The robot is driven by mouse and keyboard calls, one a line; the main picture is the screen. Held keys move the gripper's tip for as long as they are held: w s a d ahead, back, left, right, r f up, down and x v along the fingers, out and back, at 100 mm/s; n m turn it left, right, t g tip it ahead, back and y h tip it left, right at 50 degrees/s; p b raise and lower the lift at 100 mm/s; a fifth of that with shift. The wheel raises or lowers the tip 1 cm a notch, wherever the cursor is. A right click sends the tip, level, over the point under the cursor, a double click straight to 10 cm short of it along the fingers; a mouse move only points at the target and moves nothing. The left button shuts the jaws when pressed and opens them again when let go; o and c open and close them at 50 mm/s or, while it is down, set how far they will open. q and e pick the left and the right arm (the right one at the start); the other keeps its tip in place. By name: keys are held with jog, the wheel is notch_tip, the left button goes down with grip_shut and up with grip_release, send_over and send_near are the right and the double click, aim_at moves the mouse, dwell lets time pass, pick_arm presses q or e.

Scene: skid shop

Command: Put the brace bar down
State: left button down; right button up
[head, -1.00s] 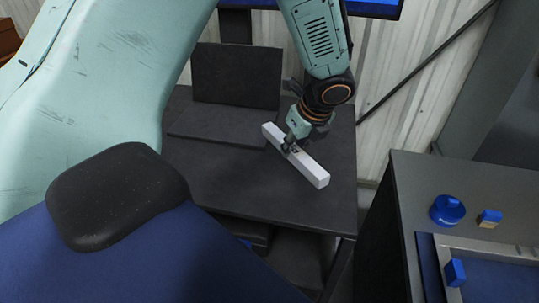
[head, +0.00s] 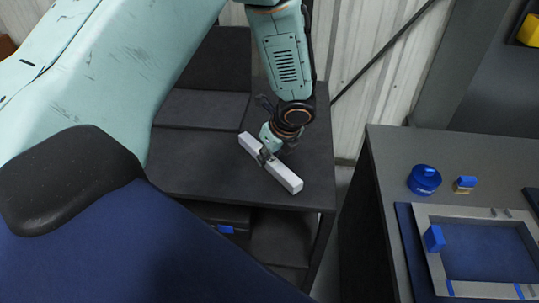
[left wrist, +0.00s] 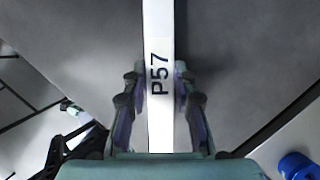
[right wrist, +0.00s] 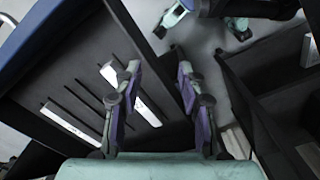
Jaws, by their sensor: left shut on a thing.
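The brace bar is a white square bar (head: 284,178) over the dark bench top (head: 190,168) in the head view. It lies slantwise, its near end to the lower right. I cannot tell whether it touches the top. My left gripper (head: 265,155) is shut on its middle. In the left wrist view the bar (left wrist: 159,25), marked P57, runs straight between the fingers (left wrist: 158,75) of that gripper. My right gripper (right wrist: 158,70) shows only in the right wrist view, open and empty.
A grey table (head: 390,150) at right holds a round blue part (head: 424,180), a small blue and tan block (head: 465,184) and a grey frame (head: 433,262). In the right wrist view white bars (right wrist: 70,125) lie on a dark slotted surface (right wrist: 75,80). The bench's front is clear.

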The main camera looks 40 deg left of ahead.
pick_arm(q)
jog(key=shift+w+a+f, duration=0.1)
jog(key=shift+a, duration=0.15)
jog(key=c, duration=1.5)
grip_release()
jog(key=shift+a, duration=0.1)
jog(key=o, duration=0.4)
jog(key=shift+d, duration=0.3)
jog(key=shift+o, duration=0.2)
jog(key=shift+a, duration=0.15)
jog(key=shift+a, duration=0.1)
jog(key=p+v, duration=0.3)
jog(key=v, duration=0.9)
